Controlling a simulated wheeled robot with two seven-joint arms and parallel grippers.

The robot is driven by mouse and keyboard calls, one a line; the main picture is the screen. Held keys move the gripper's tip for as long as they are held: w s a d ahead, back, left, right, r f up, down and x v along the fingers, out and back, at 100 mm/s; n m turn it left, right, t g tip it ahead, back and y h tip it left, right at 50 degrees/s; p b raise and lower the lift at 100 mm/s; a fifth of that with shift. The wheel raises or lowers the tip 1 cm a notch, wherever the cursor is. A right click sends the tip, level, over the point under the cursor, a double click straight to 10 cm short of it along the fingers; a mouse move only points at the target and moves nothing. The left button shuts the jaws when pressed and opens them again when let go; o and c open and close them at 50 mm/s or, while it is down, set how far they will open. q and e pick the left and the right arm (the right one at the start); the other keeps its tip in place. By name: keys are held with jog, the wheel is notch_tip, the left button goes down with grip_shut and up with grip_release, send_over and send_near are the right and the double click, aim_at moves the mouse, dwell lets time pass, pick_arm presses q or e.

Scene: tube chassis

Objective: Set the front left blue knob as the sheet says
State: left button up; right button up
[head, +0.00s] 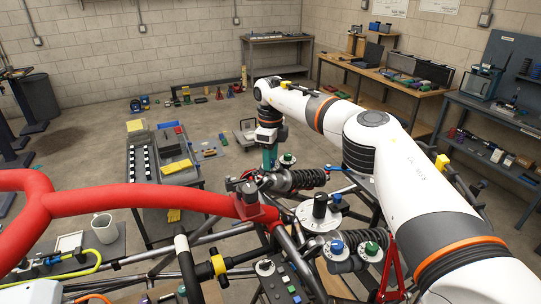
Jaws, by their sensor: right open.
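A blue knob (336,247) sits on a pale round dial at the front of the tube chassis, left of a green knob (371,248). Another blue knob (336,197) shows further back, and another green knob (287,158) stands behind the coil spring. My right gripper (269,157) points down beyond the chassis, just left of that rear green knob and well away from the front blue one. It is open; whether it touches anything cannot be told. A small white sheet (70,243) lies at the left; its marks are unreadable. My left gripper is out of view.
Thick red tubes (140,198) cross the left and middle. A black-topped post (320,205), coil spring (295,180) and button box (283,285) crowd the front knobs. A mug (103,228) stands at the left. My right arm covers much of the right side.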

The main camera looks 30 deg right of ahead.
jog(key=c, duration=0.9)
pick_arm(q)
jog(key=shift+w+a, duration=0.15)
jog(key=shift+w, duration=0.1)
pick_arm(e)
grip_shut()
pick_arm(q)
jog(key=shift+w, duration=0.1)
pick_arm(e)
jog(key=shift+r+n, duration=0.1)
jog(key=shift+n, duration=0.3)
jog(key=n, duration=0.2)
jog(key=shift+n, duration=0.4)
jog(key=n, duration=0.4)
jog(key=shift+r, duration=0.1)
jog(key=n, duration=0.4)
jog(key=shift+w+n, duration=0.1)
jog(key=shift+n, duration=2)
